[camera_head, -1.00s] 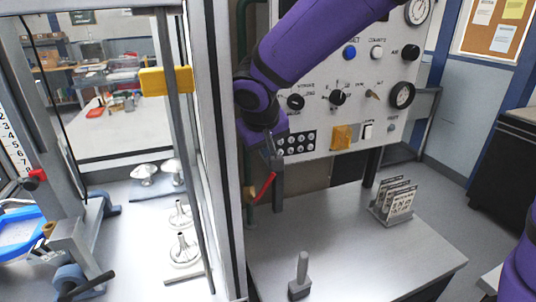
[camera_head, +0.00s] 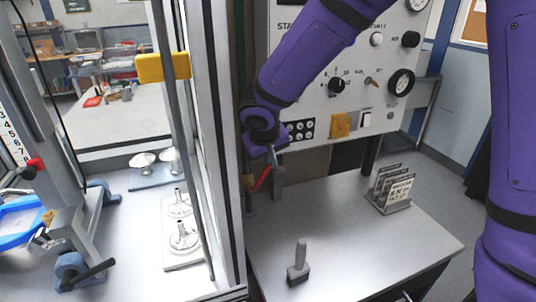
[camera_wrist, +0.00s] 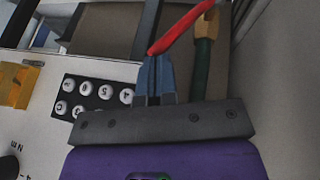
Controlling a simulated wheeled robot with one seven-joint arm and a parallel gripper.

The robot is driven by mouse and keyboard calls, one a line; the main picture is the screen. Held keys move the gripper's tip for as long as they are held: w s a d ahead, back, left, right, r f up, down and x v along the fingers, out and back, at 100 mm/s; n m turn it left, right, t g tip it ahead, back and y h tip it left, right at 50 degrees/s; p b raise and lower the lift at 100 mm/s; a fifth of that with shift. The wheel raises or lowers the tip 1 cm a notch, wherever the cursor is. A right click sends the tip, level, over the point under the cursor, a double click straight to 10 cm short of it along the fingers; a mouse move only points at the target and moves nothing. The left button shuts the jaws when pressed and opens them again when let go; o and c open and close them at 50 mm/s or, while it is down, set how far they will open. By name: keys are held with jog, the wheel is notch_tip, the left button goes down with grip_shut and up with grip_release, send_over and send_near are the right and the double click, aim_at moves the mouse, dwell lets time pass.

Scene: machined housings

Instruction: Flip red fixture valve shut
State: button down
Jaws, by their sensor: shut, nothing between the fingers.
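The fixture valve has a red lever (camera_head: 262,179) and a brass body (camera_head: 247,183) on a green vertical pipe, just right of the enclosure's frame post. In the wrist view the red lever (camera_wrist: 182,29) slants from the brass body (camera_wrist: 205,25) down to the left. My gripper (camera_head: 277,192) is shut and empty, beside the lever on its right. In the wrist view my gripper's fingertips (camera_wrist: 153,62) are at the lever's free end. I cannot tell whether they touch it.
A control panel (camera_head: 310,100) with knobs and gauges stands behind my arm. Below it, a grey table (camera_head: 345,235) holds a grey upright-handled block (camera_head: 298,265) and a card rack (camera_head: 392,190). The enclosure (camera_head: 225,150) with white parts is on the left.

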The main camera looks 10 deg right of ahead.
jog(key=shift+d, duration=0.1)
jog(key=shift+d+f+y, duration=0.1)
jog(key=shift+d+y, duration=0.1)
jog(key=shift+y, duration=0.1)
jog(key=shift+d, duration=0.2)
jog(key=w+d+f+y, duration=0.1)
jog(key=d+f+y, duration=0.2)
jog(key=d+f, duration=0.3)
jog(key=shift+w+d+f+m+g+y, duration=0.3)
jog(key=shift+d+f+m+g, duration=0.1)
jog(key=shift+f, duration=0.9)
dwell(0.4)
jog(key=shift+f, duration=0.15)
dwell(0.4)
